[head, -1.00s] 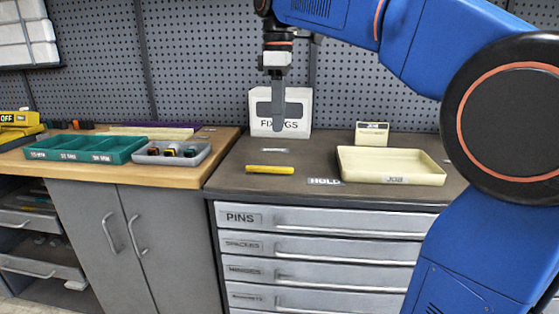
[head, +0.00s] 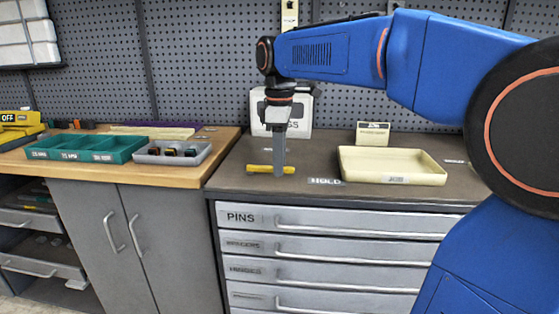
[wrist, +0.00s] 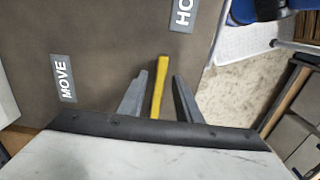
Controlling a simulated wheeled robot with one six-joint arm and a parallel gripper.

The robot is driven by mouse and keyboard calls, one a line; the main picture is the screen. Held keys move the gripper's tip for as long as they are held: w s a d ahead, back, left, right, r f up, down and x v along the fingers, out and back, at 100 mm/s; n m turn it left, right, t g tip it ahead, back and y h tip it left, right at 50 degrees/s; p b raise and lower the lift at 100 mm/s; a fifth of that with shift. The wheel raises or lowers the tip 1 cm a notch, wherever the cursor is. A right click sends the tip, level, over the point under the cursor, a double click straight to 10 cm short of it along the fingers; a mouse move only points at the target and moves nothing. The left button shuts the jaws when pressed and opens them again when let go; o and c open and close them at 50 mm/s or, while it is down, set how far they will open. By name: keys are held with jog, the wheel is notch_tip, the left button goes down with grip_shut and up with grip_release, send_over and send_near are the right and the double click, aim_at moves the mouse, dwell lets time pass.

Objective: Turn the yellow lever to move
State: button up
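The yellow lever (head: 258,169) is a short bar lying across the dark top of the drawer cabinet. It also shows in the wrist view (wrist: 159,88), between my two fingers. My gripper (head: 279,173) points straight down over the right part of the lever. In the wrist view my gripper (wrist: 160,80) is open, with a finger on each side of the lever and a gap to each. The HOLD label (head: 326,181) is right of the lever in the head view. The MOVE label (wrist: 65,78) shows in the wrist view.
A cream JOB tray (head: 392,179) stands to the right, with a small cream box (head: 373,134) behind it. A white FIXINGS box (head: 300,103) stands behind my gripper. A grey tray (head: 173,161) and green tray (head: 75,157) sit on the wooden bench at left.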

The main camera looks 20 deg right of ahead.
grip_shut()
jog(key=shift+w+d, duration=0.1)
jog(key=shift+w, duration=0.05)
jog(key=n, duration=0.1)
jog(key=w+n, duration=0.1)
jog(key=shift+w+d+n, duration=0.25)
jog(key=shift+w+n, duration=0.05)
jog(key=shift+n, duration=0.1)
jog(key=w+n, duration=0.2)
jog(key=n, duration=0.1)
jog(key=shift+w+n, duration=0.25)
jog(key=shift+n, duration=0.05)
jog(key=w+n, duration=0.2)
jog(key=n, duration=0.1)
jog(key=shift+w+a+n, duration=0.2)
jog(key=shift+n, duration=0.1)
jog(key=shift+w+a+n, duration=0.4)
jog(key=shift+w+n, duration=0.2)
jog(key=shift+n, duration=0.4)
jog(key=shift+w+a+n, duration=0.4)
jog(key=shift+w+n, duration=0.15)
jog(key=shift+n, duration=0.45)
